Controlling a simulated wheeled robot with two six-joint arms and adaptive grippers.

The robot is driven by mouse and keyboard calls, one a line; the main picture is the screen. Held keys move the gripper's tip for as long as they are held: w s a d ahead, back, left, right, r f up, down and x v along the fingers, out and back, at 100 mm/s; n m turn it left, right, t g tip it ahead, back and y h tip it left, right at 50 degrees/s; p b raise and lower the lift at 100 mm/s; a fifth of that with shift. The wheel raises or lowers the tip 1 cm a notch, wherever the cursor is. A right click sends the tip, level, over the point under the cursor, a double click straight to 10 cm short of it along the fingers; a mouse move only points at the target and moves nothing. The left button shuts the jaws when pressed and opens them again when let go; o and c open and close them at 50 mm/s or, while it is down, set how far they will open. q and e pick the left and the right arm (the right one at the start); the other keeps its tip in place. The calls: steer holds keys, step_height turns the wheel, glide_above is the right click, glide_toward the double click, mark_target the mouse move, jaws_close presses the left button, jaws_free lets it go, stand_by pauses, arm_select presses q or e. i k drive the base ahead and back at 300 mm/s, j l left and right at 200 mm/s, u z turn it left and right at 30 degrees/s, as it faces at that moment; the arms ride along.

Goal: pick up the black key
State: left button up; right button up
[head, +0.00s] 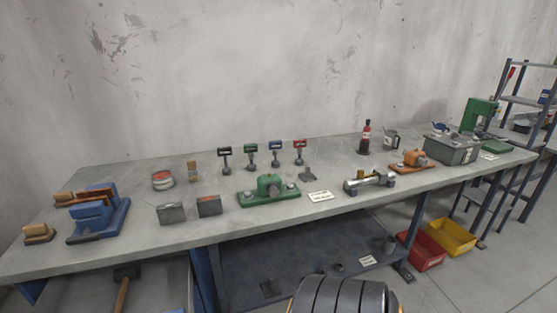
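The black key (225,155) stands upright on the workbench (140,178), at the left end of a short row of similar upright keys. It has a dark flat head on a thin stem. To its right stand a green key (251,154), a blue key (276,150) and a red key (299,149). They are apart from each other. Neither of my grippers shows in the head view. A dark ribbed rounded part, probably mine, shows at the bottom edge, well away from the keys.
A green fixture (270,193) stands in front of the keys. A blue vise (95,217) is at far left. The wall is behind; bare benchtop lies around the black key.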

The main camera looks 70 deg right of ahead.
mark_target(224, 151)
steer(key=z, duration=0.4)
steer(key=l+z, duration=0.1)
steer(key=z, duration=0.3)
steer(key=i+z, duration=0.1)
steer(key=z, duration=0.3)
steer(key=l+z, duration=0.1)
steer(key=z, duration=0.35)
steer(key=i+l, duration=0.2)
steer(key=i, duration=0.2)
